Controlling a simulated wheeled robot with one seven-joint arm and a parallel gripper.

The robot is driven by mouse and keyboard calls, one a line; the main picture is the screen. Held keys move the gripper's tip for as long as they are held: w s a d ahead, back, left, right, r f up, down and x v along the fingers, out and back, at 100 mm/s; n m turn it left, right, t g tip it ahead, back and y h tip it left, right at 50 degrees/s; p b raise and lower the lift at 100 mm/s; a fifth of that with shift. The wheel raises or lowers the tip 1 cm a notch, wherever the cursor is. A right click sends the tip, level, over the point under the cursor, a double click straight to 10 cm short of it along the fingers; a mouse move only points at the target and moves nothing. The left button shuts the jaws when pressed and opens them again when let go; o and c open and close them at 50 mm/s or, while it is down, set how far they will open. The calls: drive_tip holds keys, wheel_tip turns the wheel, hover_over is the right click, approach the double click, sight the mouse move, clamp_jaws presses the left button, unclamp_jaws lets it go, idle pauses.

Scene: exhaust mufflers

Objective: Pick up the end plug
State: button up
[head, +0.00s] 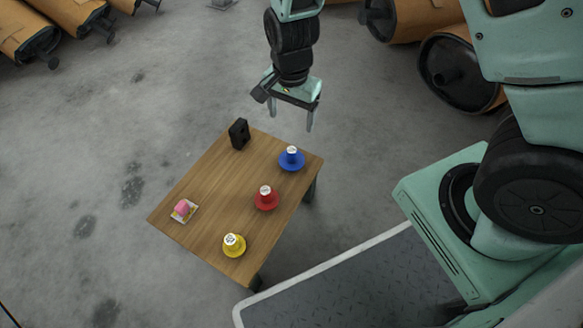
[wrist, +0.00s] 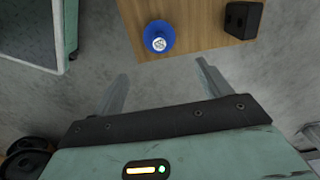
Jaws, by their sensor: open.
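Three flanged plug-like pieces with white labelled tops stand on the wooden table (head: 215,185): a blue one (head: 291,159), a red one (head: 266,198) and a yellow one (head: 234,244). Which of them is the end plug, I cannot tell. My gripper (head: 291,115) is open and empty, above and beyond the table's far edge, apart from everything. In the wrist view, the blue piece (wrist: 159,37) lies ahead of the open fingers (wrist: 162,70), near the table edge. The red and yellow pieces are out of that view.
A black block (head: 239,133) stands at the table's far left corner; it also shows in the wrist view (wrist: 243,20). A pink item (head: 182,207) sits on a small pale tray (head: 190,214). Brown mufflers (head: 461,67) lie on the floor behind. The table's middle is bare.

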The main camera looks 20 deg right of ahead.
sight(292, 157)
wheel_tip(292, 157, down, 12)
drive_tip(key=b, duration=0.7)
drive_tip(key=shift+r, duration=0.15)
wheel_tip(292, 157, down, 5)
drive_tip(key=b, duration=0.5)
drive_tip(key=shift+s, duration=0.1)
drive_tip(key=c, duration=0.7)
